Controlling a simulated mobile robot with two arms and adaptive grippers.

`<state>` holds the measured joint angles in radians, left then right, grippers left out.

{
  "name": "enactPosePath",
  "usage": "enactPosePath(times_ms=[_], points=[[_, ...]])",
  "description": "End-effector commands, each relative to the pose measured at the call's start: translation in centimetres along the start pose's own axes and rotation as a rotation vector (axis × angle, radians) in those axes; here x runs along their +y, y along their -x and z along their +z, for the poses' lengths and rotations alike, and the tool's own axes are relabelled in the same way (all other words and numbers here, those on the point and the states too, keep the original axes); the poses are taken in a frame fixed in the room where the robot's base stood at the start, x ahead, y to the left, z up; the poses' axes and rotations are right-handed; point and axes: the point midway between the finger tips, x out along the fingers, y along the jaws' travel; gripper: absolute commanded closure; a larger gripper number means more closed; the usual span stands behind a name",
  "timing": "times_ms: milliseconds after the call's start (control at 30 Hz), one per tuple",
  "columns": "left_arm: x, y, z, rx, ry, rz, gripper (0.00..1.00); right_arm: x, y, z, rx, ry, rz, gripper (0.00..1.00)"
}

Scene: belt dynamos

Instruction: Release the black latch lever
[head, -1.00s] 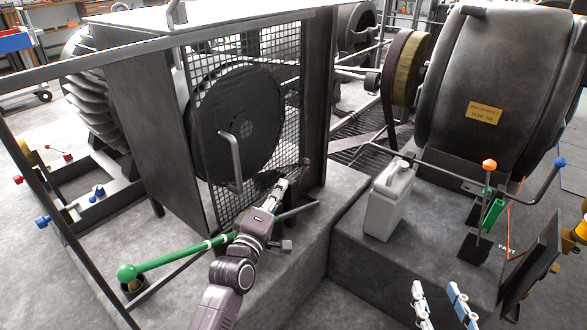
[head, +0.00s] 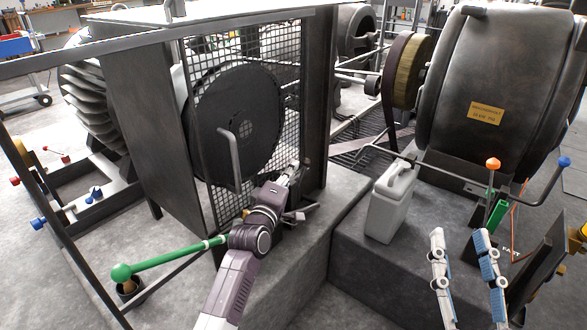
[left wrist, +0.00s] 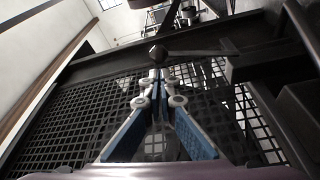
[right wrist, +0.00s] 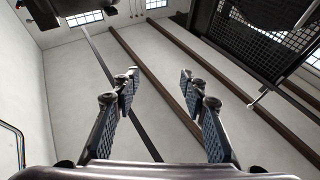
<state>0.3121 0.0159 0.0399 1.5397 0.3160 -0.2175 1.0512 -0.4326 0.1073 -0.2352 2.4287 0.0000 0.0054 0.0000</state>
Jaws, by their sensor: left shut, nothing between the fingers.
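The black latch lever (left wrist: 195,52) shows in the left wrist view as a dark bar with a round knob at its left end, in front of the mesh guard (left wrist: 75,115). My left gripper (left wrist: 157,74) is shut and empty, its tips just below the knob in that view; I cannot tell whether they touch it. In the head view my left gripper (head: 292,172) is at the lower right of the mesh guard (head: 288,110), and the lever is small and hard to make out there. My right gripper (head: 459,234) is open and empty; its spread fingers also show in the right wrist view (right wrist: 160,85).
A grey jerrycan (head: 388,205) stands on the concrete block right of my left gripper. A green-handled lever (head: 165,258) lies across the front left. Orange- and blue-knobbed levers (head: 492,165) stand behind my right gripper. A dark disc (head: 235,125) sits behind the mesh.

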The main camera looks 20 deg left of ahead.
Motion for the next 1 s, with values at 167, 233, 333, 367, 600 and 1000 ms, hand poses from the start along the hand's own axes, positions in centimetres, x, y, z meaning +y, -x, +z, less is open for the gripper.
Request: enactPosePath(times_ms=[167, 233, 333, 367, 600, 1000], points=[[0.0, -1.1, 0.0, 0.0, -0.001, 0.001, 1.0, -0.2, 0.1, -1.8, 0.086, -0.004, -0.004, 0.6], [0.1, -1.3, 0.0, 0.0, -0.001, 0.001, 1.0, -0.3, 0.1, -2.2, 0.104, -0.005, -0.005, 0.6], [0.1, -1.4, 0.0, 0.0, -0.001, 0.001, 1.0, -0.3, 0.1, -2.5, 0.117, -0.005, -0.005, 0.6], [0.1, -1.4, 0.0, 0.0, -0.001, 0.001, 1.0, -0.3, 0.1, -2.5, 0.118, -0.005, -0.005, 0.6], [0.1, -1.4, 0.0, 0.0, -0.001, 0.001, 1.0, -0.3, 0.1, -2.5, 0.119, -0.005, -0.005, 0.6], [0.0, -1.2, 0.6, 0.0, -0.051, 0.017, 1.0, -0.3, 0.1, -2.4, 0.114, -0.005, -0.005, 0.6]])
